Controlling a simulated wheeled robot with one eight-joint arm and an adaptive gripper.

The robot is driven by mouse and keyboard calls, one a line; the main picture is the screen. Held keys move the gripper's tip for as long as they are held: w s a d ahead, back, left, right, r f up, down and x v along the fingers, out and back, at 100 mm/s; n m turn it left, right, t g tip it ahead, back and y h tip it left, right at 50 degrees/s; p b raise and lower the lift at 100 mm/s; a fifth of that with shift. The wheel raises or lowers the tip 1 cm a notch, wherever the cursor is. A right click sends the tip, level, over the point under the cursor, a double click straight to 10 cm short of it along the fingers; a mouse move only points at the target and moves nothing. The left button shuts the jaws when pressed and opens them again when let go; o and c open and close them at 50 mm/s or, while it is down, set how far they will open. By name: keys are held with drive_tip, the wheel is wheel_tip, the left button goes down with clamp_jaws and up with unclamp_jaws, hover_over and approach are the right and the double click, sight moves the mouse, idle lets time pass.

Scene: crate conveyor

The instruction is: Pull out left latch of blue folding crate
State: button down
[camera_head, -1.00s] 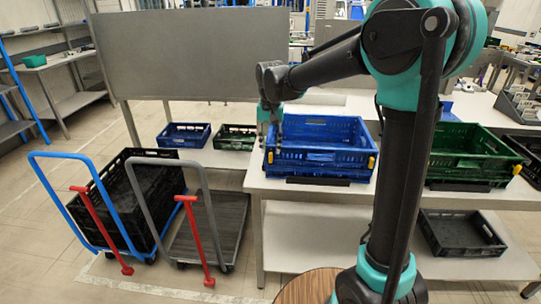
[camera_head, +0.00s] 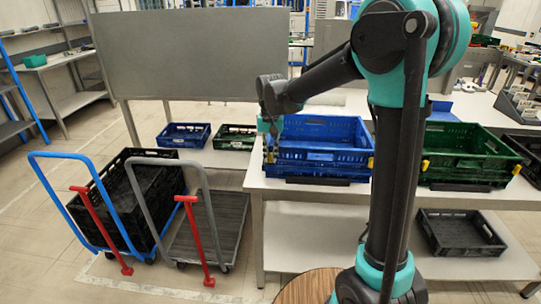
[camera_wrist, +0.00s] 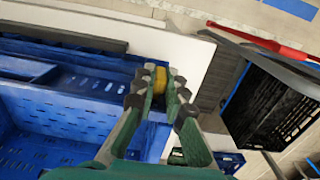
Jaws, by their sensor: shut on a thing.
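The blue folding crate (camera_head: 325,160) stands on the white table in the head view. Its left yellow latch (camera_wrist: 160,80) shows in the wrist view at the crate's corner, between my fingertips. My gripper (camera_wrist: 153,88) is shut on this latch, with a finger on each side of it. In the head view my gripper (camera_head: 270,148) is at the crate's front left corner, and the latch there is mostly hidden. The right yellow latch (camera_head: 371,162) is at the front right corner. I cannot tell how far the left latch is out.
A green crate (camera_head: 465,176) stands to the right on the same table (camera_head: 258,184). Two trolleys stand on the floor to the left, one with a black crate (camera_wrist: 254,105). Smaller blue (camera_head: 184,142) and green crates sit on a surface behind. A black crate lies on the lower shelf.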

drive_tip(key=shift+s, duration=0.8)
drive_tip(key=c, duration=1.6)
unclamp_jaws()
drive_tip(key=shift+o, duration=0.2)
drive_tip(key=shift+r, duration=0.1)
wheel_tip(320, 180, up, 12)
